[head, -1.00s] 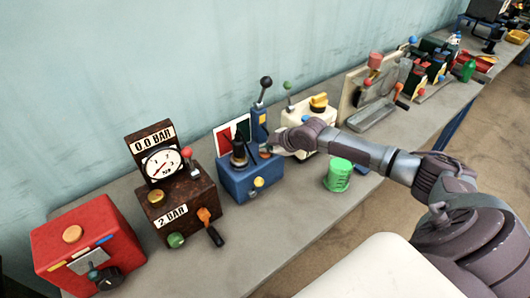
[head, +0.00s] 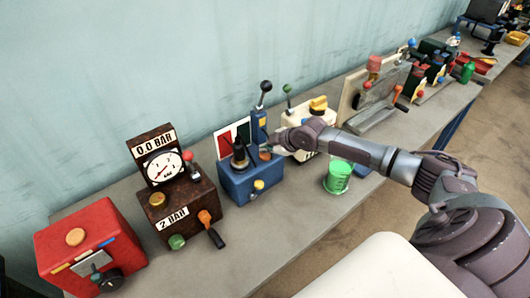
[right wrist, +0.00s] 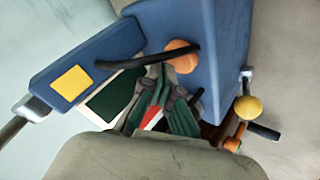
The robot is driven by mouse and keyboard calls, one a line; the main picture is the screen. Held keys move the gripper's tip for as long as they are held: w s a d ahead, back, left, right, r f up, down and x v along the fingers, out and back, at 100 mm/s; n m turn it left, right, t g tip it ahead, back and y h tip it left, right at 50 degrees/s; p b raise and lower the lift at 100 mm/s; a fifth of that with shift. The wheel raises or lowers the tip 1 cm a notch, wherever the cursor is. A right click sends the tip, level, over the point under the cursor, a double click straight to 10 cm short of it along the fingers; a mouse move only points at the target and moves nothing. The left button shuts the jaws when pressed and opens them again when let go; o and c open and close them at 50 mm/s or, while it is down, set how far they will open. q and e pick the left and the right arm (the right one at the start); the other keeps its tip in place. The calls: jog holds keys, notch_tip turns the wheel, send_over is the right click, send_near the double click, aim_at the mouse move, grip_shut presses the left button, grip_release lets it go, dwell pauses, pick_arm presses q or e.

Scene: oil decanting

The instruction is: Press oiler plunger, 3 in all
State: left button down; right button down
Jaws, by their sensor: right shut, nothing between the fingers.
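A blue box unit (head: 238,186) stands on the bench with a dark cone-shaped oiler (head: 239,152) upright on its top. An orange round knob (head: 265,155) sits beside it, on the right, and shows large in the right wrist view (right wrist: 182,57). A thin black curved piece (right wrist: 125,62) crosses this knob in that view. I cannot tell which part is the plunger. My right gripper (head: 270,149) is shut and empty, close to the orange knob; its fingers (right wrist: 157,74) point at the knob's edge. I cannot tell whether they touch it. My left gripper is not in view.
A brown gauge box (head: 178,208) and a red box (head: 90,240) stand to the left. A blue lever post (head: 259,128) rises behind the knob. A white unit (head: 318,117) and a green cup (head: 338,177) are to the right. The front bench strip is mostly clear.

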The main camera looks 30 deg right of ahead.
aim_at(266, 156)
jog(key=shift+r, duration=0.15)
notch_tip(266, 156, up, 5)
jog(key=p, duration=0.4)
dwell(0.5)
dwell(0.4)
